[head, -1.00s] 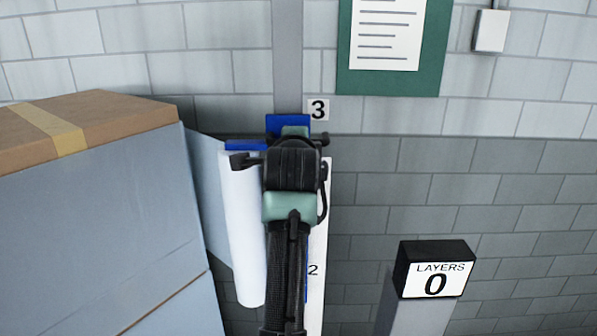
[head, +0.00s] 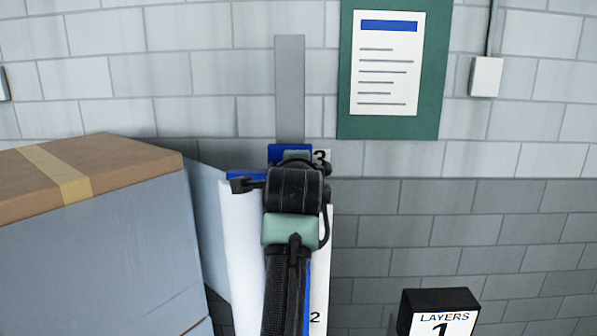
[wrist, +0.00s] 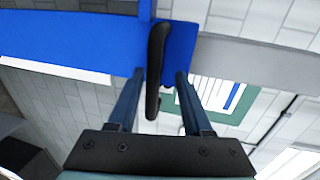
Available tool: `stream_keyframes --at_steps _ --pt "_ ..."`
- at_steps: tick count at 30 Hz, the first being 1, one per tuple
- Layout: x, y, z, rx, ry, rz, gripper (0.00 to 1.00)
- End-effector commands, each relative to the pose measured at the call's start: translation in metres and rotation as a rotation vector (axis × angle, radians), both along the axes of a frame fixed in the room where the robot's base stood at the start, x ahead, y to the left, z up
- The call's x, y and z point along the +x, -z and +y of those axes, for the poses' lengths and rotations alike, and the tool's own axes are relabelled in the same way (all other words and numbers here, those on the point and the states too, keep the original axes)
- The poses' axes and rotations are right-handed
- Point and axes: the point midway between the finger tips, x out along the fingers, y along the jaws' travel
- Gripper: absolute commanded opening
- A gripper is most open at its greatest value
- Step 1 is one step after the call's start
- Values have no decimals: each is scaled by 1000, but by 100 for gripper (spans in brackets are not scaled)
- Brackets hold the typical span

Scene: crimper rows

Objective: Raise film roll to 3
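The white film roll (head: 240,255) stands upright left of my arm in the head view, its lower end out of frame. In the wrist view, the carriage (wrist: 183,45) carries a black handle (wrist: 155,75). My gripper (wrist: 159,75) has its fingers either side of the handle, the left one very near it, with a gap showing on the right. In the head view my gripper (head: 292,165) is in front of the carriage.
A taped brown carton (head: 100,160) on a wrapped grey-blue stack fills the left. A counter (head: 440,315) reading "LAYERS 1" stands at lower right. The "2" label (head: 315,317) is lower on the mast. A green notice board (head: 431,80) hangs on the wall.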

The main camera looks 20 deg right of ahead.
Motion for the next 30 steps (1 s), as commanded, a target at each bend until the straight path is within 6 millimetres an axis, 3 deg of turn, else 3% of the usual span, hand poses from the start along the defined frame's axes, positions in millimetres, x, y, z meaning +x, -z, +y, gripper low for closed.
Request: stream_keyframes --at_steps 11,30 --pt "-8 3 3 1 0 5 50" --pt "-110 -20 32 1 -1 0 50"
